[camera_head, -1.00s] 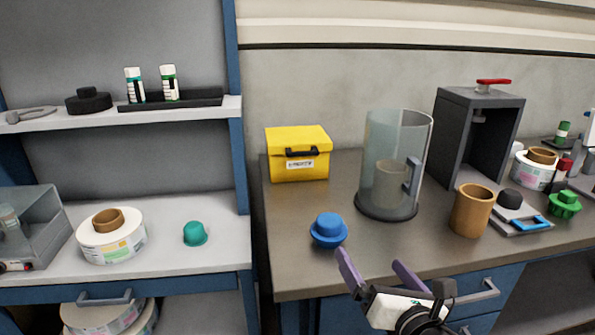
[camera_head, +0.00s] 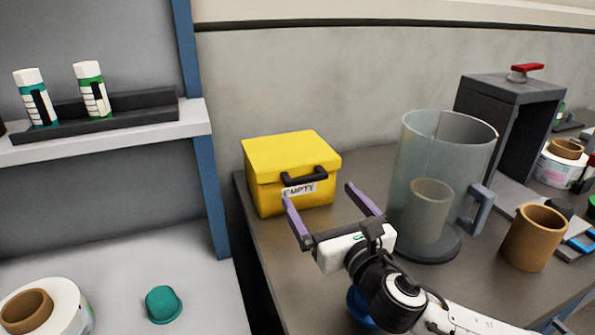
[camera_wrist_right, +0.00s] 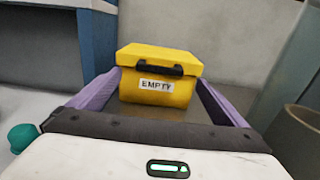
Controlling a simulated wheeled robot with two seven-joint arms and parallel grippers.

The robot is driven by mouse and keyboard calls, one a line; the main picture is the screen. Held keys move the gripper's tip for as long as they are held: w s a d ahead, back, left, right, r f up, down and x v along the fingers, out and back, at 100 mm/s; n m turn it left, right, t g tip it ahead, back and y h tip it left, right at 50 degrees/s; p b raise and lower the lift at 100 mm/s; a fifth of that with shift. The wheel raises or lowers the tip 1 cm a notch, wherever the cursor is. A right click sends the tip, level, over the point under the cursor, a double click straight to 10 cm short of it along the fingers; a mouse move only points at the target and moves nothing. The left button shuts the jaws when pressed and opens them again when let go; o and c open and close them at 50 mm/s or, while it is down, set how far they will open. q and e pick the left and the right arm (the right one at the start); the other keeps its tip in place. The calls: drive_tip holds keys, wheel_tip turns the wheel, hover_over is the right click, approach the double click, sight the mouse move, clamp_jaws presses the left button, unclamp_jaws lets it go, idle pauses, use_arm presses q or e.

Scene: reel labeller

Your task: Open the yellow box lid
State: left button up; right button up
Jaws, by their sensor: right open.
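The yellow box (camera_head: 268,192) stands at the left end of the brown counter, against the back wall. Its lid (camera_head: 290,153) is closed, with a black handle (camera_head: 304,176) at the front and a white "EMPTY" label below it. In the right wrist view the box (camera_wrist_right: 130,88) is straight ahead, with its handle (camera_wrist_right: 158,70) and label facing me. My right gripper (camera_head: 320,192) is open and empty, its purple fingers pointing at the box's front. In the right wrist view the fingers (camera_wrist_right: 158,95) frame the box from both sides, apart from it as far as I can tell. My left gripper is not in view.
A clear cylinder (camera_head: 405,150) with a side handle stands right of the box, near my right gripper. A brown cup (camera_head: 532,240) is further right. A blue knob-like object (camera_head: 358,308) is mostly hidden behind my arm. A shelf post (camera_head: 200,130) stands left.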

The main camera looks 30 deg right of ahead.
sight(308, 179)
drive_tip(key=x, duration=0.8)
drive_tip(key=shift+w, duration=0.35)
drive_tip(key=c, duration=1.5)
drive_tip(key=shift+r, duration=0.1)
